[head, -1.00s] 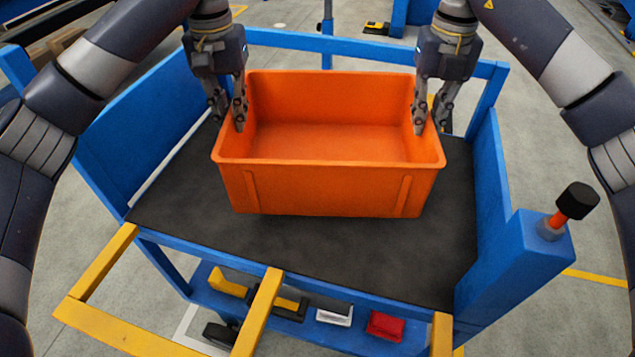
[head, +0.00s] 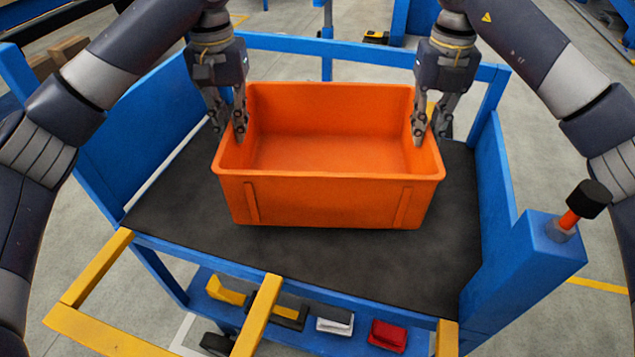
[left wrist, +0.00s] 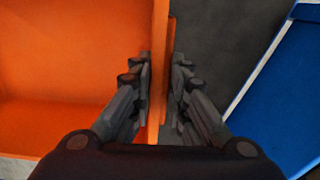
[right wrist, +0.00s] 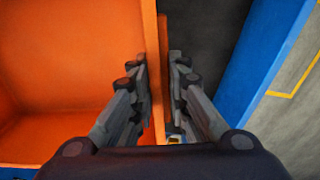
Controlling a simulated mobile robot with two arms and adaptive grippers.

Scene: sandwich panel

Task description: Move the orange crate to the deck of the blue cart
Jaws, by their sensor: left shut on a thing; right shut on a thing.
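The orange crate (head: 325,198) is empty and upright over the dark deck (head: 180,215) of the blue cart. Whether its base touches the deck I cannot tell. My left gripper (head: 228,135) is shut on the crate's left wall, one finger inside and one outside. The left wrist view shows that wall between the fingers (left wrist: 160,85). My right gripper (head: 428,135) is shut on the right wall in the same way. The right wrist view shows this wall between the fingers (right wrist: 160,90).
Blue side panels (head: 150,130) and a rear rail (head: 350,47) bound the deck. A blue post with a black-topped red knob (head: 570,220) stands at the right front. Yellow bars (head: 262,310) stick out in front. A lower shelf holds small items, including a red one (head: 387,335).

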